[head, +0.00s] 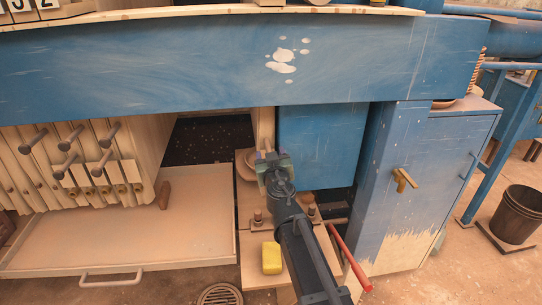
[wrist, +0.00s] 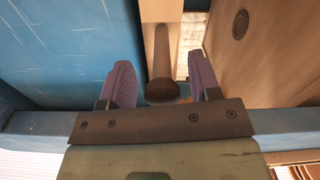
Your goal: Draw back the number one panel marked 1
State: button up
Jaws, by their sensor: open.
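In the head view my gripper (head: 268,158) is at the lower end of a pale narrow upright panel (head: 263,125) under the blue beam. In the wrist view my gripper (wrist: 164,85) is open, with purple pads apart. A dark round-ended handle (wrist: 161,70) shows between the two pads. It sticks out from a pale panel (wrist: 162,10), and I see clear space on both sides of it. No mark 1 can be read on this panel, so I cannot tell its number. Other pale panels with dark handles (head: 85,165) stand in a pack at the left.
The blue beam (head: 200,60) runs above my gripper. A blue box (head: 322,145) stands close on its right. A pale tray (head: 130,225) lies below the left pack. A yellow block (head: 271,257) and a red lever (head: 350,258) are near my arm. A dark gap lies left of the narrow panel.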

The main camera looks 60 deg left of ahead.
jog(key=v, duration=1)
jog(key=shift+d, duration=0.2)
jog(key=shift+s, duration=0.1)
